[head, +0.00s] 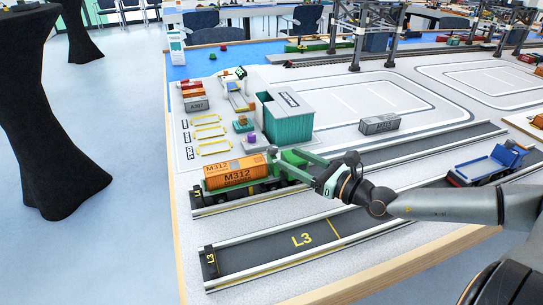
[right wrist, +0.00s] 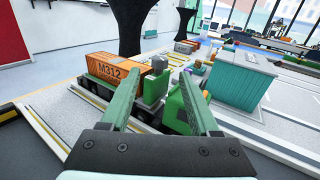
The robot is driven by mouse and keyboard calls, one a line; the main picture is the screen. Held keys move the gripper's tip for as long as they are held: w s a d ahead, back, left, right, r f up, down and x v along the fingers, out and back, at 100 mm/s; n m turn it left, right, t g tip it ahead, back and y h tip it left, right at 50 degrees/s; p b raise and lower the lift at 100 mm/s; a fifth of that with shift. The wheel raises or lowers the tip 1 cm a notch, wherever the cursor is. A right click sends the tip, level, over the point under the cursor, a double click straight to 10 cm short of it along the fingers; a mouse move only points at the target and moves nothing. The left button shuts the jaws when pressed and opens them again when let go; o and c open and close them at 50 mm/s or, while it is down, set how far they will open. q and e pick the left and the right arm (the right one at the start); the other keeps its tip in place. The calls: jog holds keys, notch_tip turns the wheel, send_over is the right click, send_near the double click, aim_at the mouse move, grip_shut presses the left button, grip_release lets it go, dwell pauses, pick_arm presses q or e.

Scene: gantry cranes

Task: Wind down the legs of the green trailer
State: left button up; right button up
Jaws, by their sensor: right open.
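The green trailer (head: 205,187) stands in a lane at the left end of the table and carries an orange container (head: 235,171) marked M312. The container also shows in the right wrist view (right wrist: 103,70). My right gripper (head: 285,162) is open at the trailer's right end, its green fingers pointing left. In the right wrist view, a green part (right wrist: 154,90) with a grey block (right wrist: 159,65) on top shows between the open fingers (right wrist: 160,77). I cannot tell whether they touch it. The trailer's legs are not clearly visible. My left gripper is out of view.
Behind the trailer stands a teal shed (head: 290,125). A grey container (head: 380,124) lies on the mat, and a blue and white truck (head: 487,166) stands at the right. Lane L3 (head: 290,242) in front is empty. Crane legs (head: 357,45) rise at the back.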

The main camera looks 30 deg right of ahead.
aim_at(277, 151)
jog(key=shift+x, duration=1.15)
jog(key=shift+w+r, duration=0.15)
jog(key=shift+w, duration=0.2)
jog(key=shift+x, duration=0.85)
jog(key=shift+p+x, duration=0.45)
jog(key=shift+x, duration=0.85)
jog(key=shift+a, duration=0.15)
jog(key=shift+s, duration=0.1)
grip_shut()
